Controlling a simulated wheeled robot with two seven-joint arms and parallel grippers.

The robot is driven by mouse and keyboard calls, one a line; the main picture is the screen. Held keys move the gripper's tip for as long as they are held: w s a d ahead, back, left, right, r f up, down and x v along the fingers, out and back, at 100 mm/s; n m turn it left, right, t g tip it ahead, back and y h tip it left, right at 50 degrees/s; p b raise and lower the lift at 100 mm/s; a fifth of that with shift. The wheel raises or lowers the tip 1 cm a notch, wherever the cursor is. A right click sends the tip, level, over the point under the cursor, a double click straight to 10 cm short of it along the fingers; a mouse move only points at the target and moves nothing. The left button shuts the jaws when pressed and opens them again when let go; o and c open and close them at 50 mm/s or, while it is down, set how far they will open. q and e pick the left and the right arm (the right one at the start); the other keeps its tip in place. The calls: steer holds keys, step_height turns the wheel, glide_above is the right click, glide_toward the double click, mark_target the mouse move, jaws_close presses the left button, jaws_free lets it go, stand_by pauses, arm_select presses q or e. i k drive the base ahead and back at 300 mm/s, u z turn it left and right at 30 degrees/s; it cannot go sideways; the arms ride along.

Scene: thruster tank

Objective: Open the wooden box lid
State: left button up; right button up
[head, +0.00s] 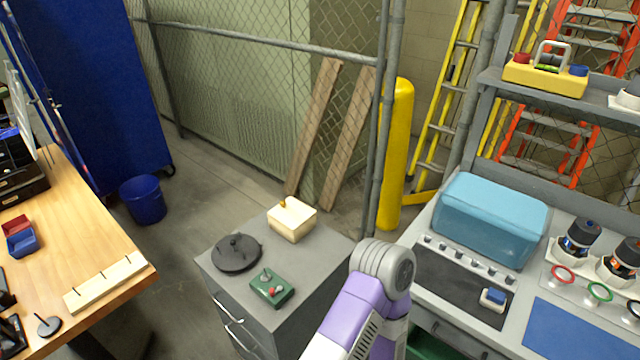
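The wooden box (292,220) is a small pale box on top of a grey cabinet, near its back edge. Its lid looks shut and carries a small golden-brown knob (283,204) on top. My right arm, purple and grey, comes in from the bottom and its rounded grey joint (382,268) stands over the right side of the cabinet, in front of and to the right of the box. Neither gripper shows in the head view. Nothing touches the box.
The grey cabinet (318,262) also bears a dark round disc (237,253) and a green control box (271,288). A wooden bench (85,235) stands left, a workbench with a light-blue case (490,220) right. Behind are a mesh fence and a yellow post (396,155).

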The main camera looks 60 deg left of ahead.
mark_target(291, 213)
steer(key=i, duration=0.2)
steer(key=u, duration=2.85)
